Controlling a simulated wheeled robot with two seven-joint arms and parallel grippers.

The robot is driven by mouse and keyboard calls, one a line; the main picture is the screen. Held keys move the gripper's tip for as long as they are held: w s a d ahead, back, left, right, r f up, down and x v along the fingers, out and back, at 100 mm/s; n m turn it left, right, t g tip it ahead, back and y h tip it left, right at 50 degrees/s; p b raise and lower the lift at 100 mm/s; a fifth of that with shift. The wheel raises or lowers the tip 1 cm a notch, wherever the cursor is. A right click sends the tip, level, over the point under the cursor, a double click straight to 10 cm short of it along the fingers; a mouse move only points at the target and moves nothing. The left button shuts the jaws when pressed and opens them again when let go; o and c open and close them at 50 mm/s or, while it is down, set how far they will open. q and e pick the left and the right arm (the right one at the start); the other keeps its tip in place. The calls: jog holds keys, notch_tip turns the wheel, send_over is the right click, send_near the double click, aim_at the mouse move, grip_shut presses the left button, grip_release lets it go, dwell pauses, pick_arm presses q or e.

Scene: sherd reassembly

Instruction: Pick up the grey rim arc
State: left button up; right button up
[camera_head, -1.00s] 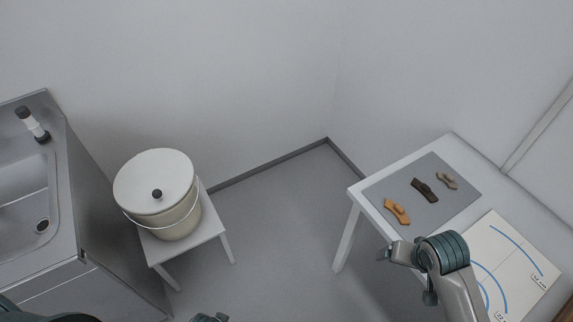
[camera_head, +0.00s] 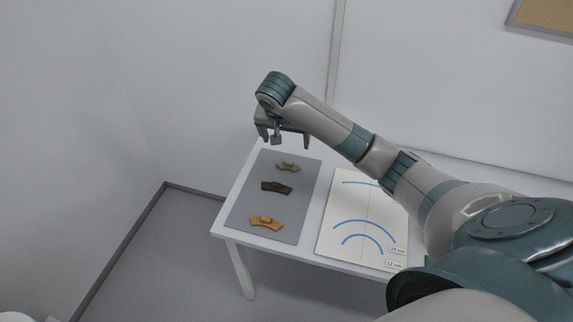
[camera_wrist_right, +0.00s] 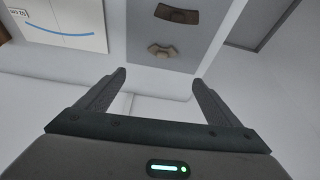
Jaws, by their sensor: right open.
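The grey rim arc (camera_head: 288,167) is a small, curved grey-beige piece with a raised block on top. It lies at the far end of a grey mat (camera_head: 244,219) on the white table, and it also shows in the right wrist view (camera_wrist_right: 161,51), just beyond the fingertips. My right gripper (camera_head: 285,140) is open and empty above the table's far end, apart from the arc. In the right wrist view its two fingers (camera_wrist_right: 158,78) stand wide apart with nothing between them. My left gripper is out of view.
A dark brown sherd (camera_head: 276,187) and an orange sherd (camera_head: 266,223) lie on the same mat, nearer the front. A white board (camera_head: 335,238) with blue arcs lies right of the mat, partly behind my right arm. Walls stand behind the table.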

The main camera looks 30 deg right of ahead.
jog(key=p, duration=0.3)
send_over(288, 164)
jog(key=s, duration=0.2)
jog(key=f, duration=1.1)
jog(key=shift+w+a+f, duration=0.2)
jog(key=shift+w+a, duration=0.05)
jog(key=shift+a, duration=0.1)
jog(key=shift+f, duration=0.1)
jog(key=shift+w+f+p, duration=0.1)
jog(key=shift+f+p, duration=0.25)
jog(key=shift+f, duration=0.2)
jog(key=x, duration=0.2)
jog(key=shift+w+a+f+p, duration=0.1)
jog(key=shift+a+f+p, duration=0.05)
jog(key=shift+f+p, duration=0.3)
jog(key=shift+w+f, duration=0.1)
jog(key=shift+f, duration=0.45)
jog(key=shift+c, duration=0.2)
